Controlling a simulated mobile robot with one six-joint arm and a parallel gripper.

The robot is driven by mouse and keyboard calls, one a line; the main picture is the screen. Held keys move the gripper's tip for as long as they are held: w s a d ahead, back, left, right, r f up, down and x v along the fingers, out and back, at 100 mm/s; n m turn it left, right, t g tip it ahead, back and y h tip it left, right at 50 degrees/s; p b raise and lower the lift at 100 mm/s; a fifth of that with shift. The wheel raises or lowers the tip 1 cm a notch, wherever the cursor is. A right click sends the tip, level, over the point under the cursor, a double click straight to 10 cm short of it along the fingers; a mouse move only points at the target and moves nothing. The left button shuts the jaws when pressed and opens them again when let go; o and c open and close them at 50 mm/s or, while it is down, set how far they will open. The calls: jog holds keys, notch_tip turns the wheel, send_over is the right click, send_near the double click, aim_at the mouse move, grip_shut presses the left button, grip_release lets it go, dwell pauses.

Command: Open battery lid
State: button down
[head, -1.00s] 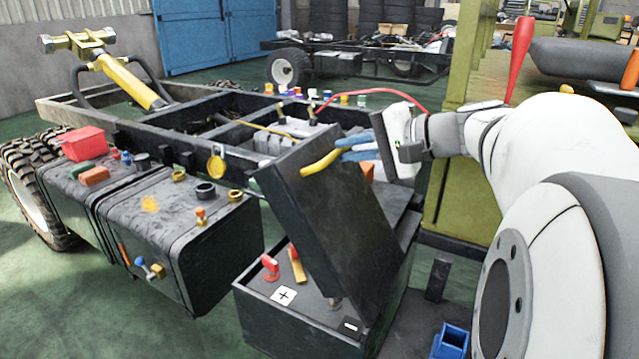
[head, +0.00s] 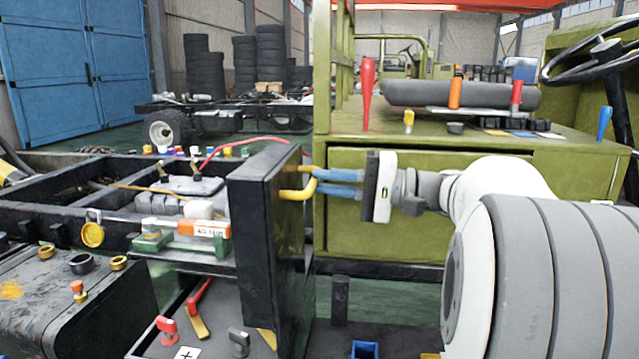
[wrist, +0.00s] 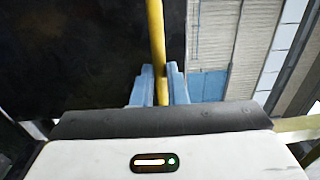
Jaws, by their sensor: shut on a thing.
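The battery lid (head: 265,220) is a black slab standing about upright above the open battery box (head: 225,325). A yellow handle (head: 298,194) sticks out from its right face. My gripper (head: 318,180) has blue fingers and comes in from the right; it is shut on the handle. In the wrist view the blue fingers (wrist: 160,85) sit on both sides of the yellow handle (wrist: 157,40), with the dark lid (wrist: 80,50) at left. Inside the box, a red terminal (head: 167,328) and a grey one (head: 239,341) show. The box's lower part is cut off by the frame.
A green and orange block (head: 190,240) lies on a ledge left of the lid. The chassis frame (head: 60,215) runs along the left. An olive cabinet (head: 410,215) stands behind my gripper. A blue bin (head: 364,350) is at the bottom.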

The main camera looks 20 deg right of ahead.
jog(key=shift+w+a+f, duration=0.1)
jog(key=shift+w+a, duration=0.05)
jog(key=shift+a, duration=0.05)
jog(key=c, duration=1.6)
grip_release()
jog(key=shift+w+a, duration=0.1)
jog(key=shift+a, duration=0.05)
jog(key=shift+o, duration=0.7)
jog(key=p+v, duration=0.1)
jog(key=v, duration=0.7)
jog(key=shift+p, duration=0.4)
jog(key=shift+a+f, duration=0.1)
